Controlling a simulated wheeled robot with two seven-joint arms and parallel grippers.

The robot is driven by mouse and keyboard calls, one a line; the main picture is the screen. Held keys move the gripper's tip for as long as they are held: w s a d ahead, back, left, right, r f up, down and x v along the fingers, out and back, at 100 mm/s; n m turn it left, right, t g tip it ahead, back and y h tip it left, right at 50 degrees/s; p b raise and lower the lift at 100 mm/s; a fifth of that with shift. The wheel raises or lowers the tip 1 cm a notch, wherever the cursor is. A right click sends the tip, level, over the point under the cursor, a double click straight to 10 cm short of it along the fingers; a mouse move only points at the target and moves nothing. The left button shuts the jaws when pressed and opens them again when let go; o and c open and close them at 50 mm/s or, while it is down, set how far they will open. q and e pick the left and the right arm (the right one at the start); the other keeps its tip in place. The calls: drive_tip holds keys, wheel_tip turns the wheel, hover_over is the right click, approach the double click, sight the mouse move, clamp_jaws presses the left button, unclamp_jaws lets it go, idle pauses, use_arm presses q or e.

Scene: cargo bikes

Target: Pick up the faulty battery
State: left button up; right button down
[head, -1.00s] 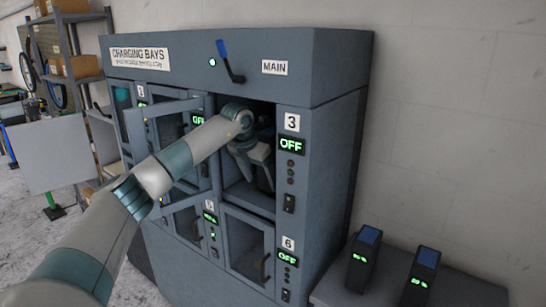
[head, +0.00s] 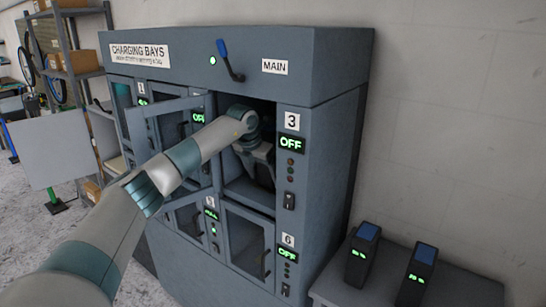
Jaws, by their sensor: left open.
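My left arm reaches from the lower left into bay 3 (head: 249,193) of the grey charging cabinet (head: 330,150). My left gripper (head: 264,182) is inside that bay, pointing in and down, with its jaws open. A dark shape shows at the fingers, but shadow and the gripper hide whether it is a battery. The bay 3 display (head: 291,144) reads OFF in green. Two dark batteries with blue tops, a left one (head: 358,265) and a right one (head: 414,283), stand upright on a grey surface at the lower right. My right gripper is out of view.
An open bay door (head: 168,103) juts out left of bay 3, close to my forearm. The bay 6 door (head: 245,245) below is shut. A blue-handled lever (head: 224,55) sits on the cabinet's top panel. A shelf rack (head: 75,60) stands at the far left.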

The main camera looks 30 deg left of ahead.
use_arm(q)
drive_tip(key=shift+f, duration=0.25)
idle(0.3)
clamp_jaws()
drive_tip(key=shift+w+r, duration=0.1)
drive_tip(key=shift+r, duration=0.15)
drive_tip(key=shift+f, duration=0.1)
